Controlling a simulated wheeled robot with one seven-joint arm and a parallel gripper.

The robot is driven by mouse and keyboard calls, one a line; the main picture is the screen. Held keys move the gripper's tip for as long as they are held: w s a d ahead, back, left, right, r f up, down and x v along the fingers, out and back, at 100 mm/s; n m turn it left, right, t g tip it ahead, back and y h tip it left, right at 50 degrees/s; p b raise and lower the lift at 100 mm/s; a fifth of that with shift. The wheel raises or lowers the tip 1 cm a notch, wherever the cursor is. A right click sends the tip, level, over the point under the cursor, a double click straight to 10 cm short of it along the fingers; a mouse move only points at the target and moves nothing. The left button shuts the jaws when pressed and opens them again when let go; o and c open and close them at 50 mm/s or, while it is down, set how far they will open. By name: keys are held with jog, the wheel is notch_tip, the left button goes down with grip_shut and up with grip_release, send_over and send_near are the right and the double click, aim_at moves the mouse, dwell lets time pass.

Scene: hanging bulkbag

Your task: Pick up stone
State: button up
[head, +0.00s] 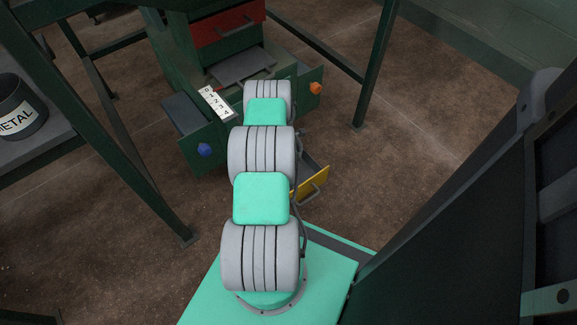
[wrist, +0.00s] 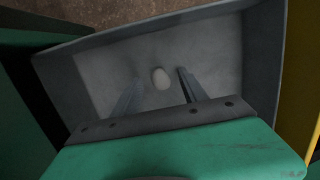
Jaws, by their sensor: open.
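A small pale, egg-shaped stone (wrist: 161,78) lies on the grey floor of an open drawer (wrist: 225,45) in the wrist view. My gripper (wrist: 160,74) is open above the drawer, with one dark finger to the left of the stone and one to the right. The stone shows between the fingers, and nothing is held. How far the fingertips are above the drawer floor is hard to tell. In the head view my arm hides the gripper and the stone.
The drawer's raised walls surround the fingers. In the head view a green cabinet has a red drawer (head: 226,24), a yellow drawer (head: 313,182), a blue knob (head: 204,150) and an orange knob (head: 315,88). A METAL bin (head: 20,108) stands left. Green frame posts (head: 376,65) stand around.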

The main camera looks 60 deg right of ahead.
jog(key=shift+r, duration=0.1)
jog(key=shift+c, duration=0.5)
grip_shut()
